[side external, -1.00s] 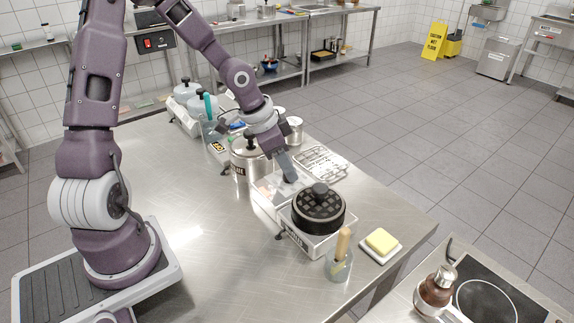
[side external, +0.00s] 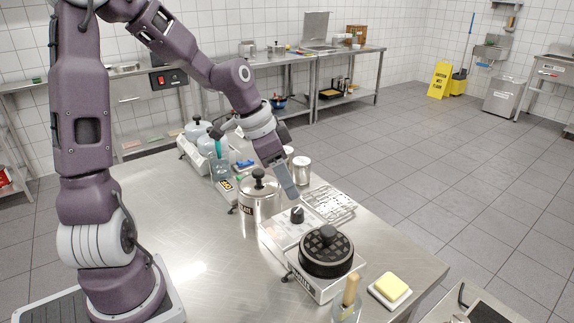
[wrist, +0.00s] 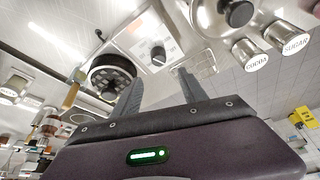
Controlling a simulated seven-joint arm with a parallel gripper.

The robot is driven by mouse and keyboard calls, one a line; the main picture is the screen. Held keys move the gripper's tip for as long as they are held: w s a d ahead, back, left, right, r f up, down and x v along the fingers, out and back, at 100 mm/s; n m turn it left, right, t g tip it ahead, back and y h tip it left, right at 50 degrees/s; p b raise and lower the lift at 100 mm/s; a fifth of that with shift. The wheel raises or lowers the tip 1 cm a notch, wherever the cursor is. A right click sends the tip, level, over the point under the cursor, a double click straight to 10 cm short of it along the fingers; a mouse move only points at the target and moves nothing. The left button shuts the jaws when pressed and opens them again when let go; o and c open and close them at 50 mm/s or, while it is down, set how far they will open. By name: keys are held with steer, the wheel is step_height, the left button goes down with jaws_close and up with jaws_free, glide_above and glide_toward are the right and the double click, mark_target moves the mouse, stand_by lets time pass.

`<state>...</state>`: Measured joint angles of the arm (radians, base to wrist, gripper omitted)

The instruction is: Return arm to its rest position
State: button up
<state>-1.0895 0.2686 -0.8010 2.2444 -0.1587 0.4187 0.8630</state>
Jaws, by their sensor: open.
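My gripper (side external: 290,194) hangs above the control panel of the waffle maker, pointing down. In the wrist view my gripper (wrist: 160,88) shows two grey fingers spread apart with nothing between them. The knob also shows in the wrist view (wrist: 158,56), as does the black lid (wrist: 110,77).
A lidded steel pot (side external: 258,196) stands close to the left of my gripper. Steel canisters (side external: 301,170) and a wire rack (side external: 334,203) are behind and to the right. The table's left part is clear.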

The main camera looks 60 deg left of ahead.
step_height(320, 180, up, 4)
steer(key=shift+f, duration=0.1)
steer(key=s+d+r+n+y, duration=0.1)
steer(key=s+d, duration=0.3)
steer(key=s, duration=0.6)
steer(key=s+d+r+n+t, duration=0.1)
steer(key=s+d+r+n, duration=0.2)
steer(key=s, duration=0.7)
steer(key=shift+s+d+r+t+y, duration=0.15)
steer(key=shift+d+r+t+y, duration=0.2)
steer(key=shift+d+r, duration=0.2)
